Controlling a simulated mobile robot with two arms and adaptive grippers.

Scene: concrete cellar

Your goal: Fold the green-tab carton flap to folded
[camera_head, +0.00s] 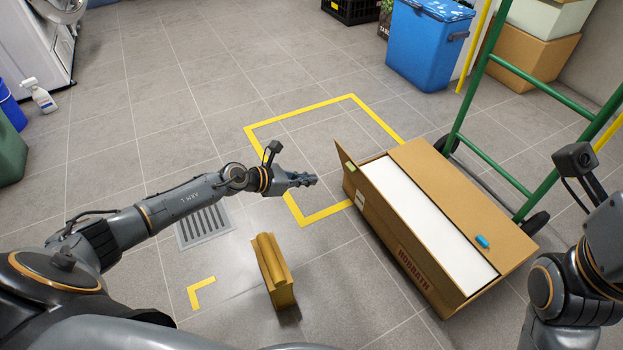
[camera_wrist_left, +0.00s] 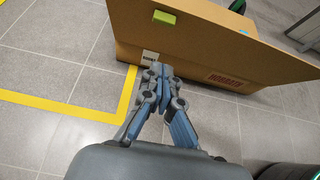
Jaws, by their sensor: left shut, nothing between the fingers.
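The brown carton (camera_head: 412,262) lies on the floor right of centre, its top partly open on a white inside. A brown flap with a green tab (camera_head: 350,168) stands raised at its left end. The green tab also shows in the left wrist view (camera_wrist_left: 166,17), near the top. A blue tab (camera_head: 482,241) sits on the carton's far flap, which lies flat. My left gripper (camera_head: 312,180) is shut and empty, left of the carton, with a small apparent gap; its fingers point at the carton in the wrist view (camera_wrist_left: 158,72). My right arm enters at right; its fingers are out of view.
A yellow floor outline (camera_head: 301,112) lies behind and partly under the carton. A brown block (camera_head: 273,272) stands in front. A green hand truck (camera_head: 505,165) is close on the right. A blue bin (camera_head: 428,48) stands at the back. Floor left of the carton is mostly clear.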

